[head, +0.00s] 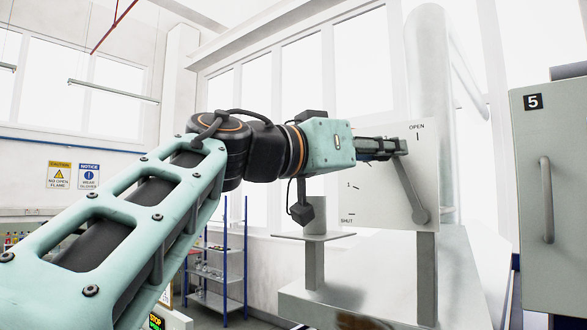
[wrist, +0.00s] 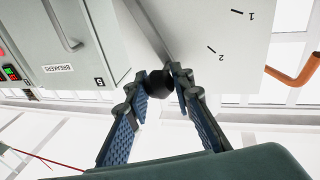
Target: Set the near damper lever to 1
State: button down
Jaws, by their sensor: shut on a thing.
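The damper lever (head: 410,188) is a grey bar on a pale upright panel (head: 385,205). It pivots at the panel's lower right and leans up and to the left, between the OPEN mark (head: 417,136) and the 1 mark (head: 357,187). SHUT is marked lower down. My gripper (head: 402,146) is shut on the lever's upper end. In the wrist view a dark knob (wrist: 154,82) sits between my fingers, and marks 1 (wrist: 237,12) and 2 (wrist: 211,49) show on the panel.
A grey cabinet (head: 560,190) marked 5, with a long handle, stands at the right. A large pale pipe (head: 430,70) rises behind the panel. A blue shelf rack (head: 225,260) stands at the back. An orange bar (wrist: 290,72) shows at the right of the wrist view.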

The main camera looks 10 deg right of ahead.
jog(key=shift+w+a+f+n+t+b, duration=0.65)
jog(key=shift+w+f+n+b, duration=0.5)
jog(key=shift+n, duration=0.65)
jog(key=shift+w+a+f+n+t+b, duration=0.6)
jog(key=shift+f+n+b, duration=0.35)
jog(key=shift+n+b, duration=0.65)
jog(key=shift+w+a+f+n+t+b, duration=0.65)
jog(key=shift+f+n+b, duration=0.45)
jog(key=shift+n, duration=0.9)
jog(key=shift+w, duration=0.15)
jog(key=c, duration=1.7)
grip_release()
jog(key=shift+a, duration=0.1)
jog(key=shift+o, duration=0.2)
